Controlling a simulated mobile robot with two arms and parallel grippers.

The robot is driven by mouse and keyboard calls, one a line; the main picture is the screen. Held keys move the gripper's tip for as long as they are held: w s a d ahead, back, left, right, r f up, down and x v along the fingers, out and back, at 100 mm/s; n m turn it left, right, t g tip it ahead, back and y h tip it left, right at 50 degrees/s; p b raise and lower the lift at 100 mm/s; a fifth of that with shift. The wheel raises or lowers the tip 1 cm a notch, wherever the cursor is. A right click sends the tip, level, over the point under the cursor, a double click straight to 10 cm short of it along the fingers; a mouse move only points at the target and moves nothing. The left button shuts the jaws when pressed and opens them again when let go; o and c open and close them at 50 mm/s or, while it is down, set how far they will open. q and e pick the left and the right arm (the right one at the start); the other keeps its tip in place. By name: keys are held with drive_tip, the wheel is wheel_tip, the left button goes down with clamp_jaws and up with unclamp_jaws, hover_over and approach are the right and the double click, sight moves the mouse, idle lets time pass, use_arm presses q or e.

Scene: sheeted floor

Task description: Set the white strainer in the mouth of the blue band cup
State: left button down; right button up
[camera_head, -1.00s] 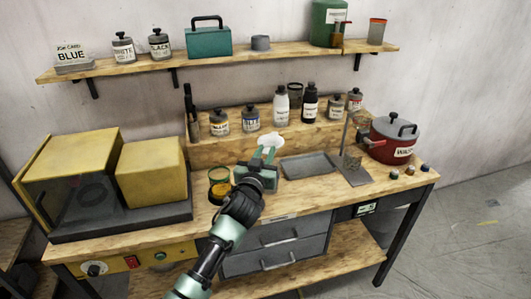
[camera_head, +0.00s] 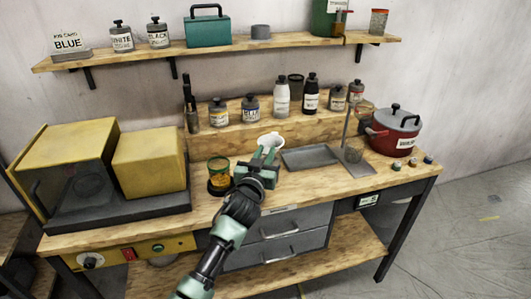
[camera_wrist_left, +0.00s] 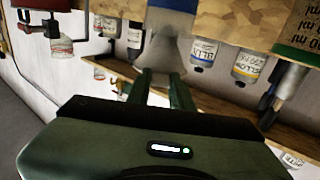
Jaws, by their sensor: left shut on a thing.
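My left gripper (camera_head: 266,158) is shut on the white strainer (camera_head: 271,139), holding it by its near side over the middle of the bench. In the left wrist view, the fingertips (camera_wrist_left: 163,80) meet the pale, funnel-shaped strainer (camera_wrist_left: 165,45). A clear cup (camera_head: 218,177) with a green-looking band and orange contents stands on the bench, left of the gripper and apart from the strainer. My right gripper is not in view.
A yellow box-shaped oven (camera_head: 80,175) stands at left. A grey tray (camera_head: 309,157) lies right of the gripper, then a wire stand (camera_head: 352,155) and a red pot (camera_head: 394,133). Several bottles line the raised back ledge (camera_head: 240,135). A shelf (camera_head: 220,52) runs above.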

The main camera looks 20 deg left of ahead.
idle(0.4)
use_arm(q)
drive_tip(key=shift+f, duration=0.25)
drive_tip(key=shift+f+b, duration=0.3)
drive_tip(key=shift+b, duration=0.1)
drive_tip(key=shift+f+b, duration=1.1)
drive_tip(key=shift+f, duration=0.2)
drive_tip(key=c, duration=1.2)
unclamp_jaws()
drive_tip(key=shift+o, duration=0.2)
drive_tip(key=s+b, duration=0.1)
drive_tip(key=s, duration=0.6)
drive_tip(key=shift+s+d, duration=0.3)
drive_tip(key=shift+s, duration=0.1)
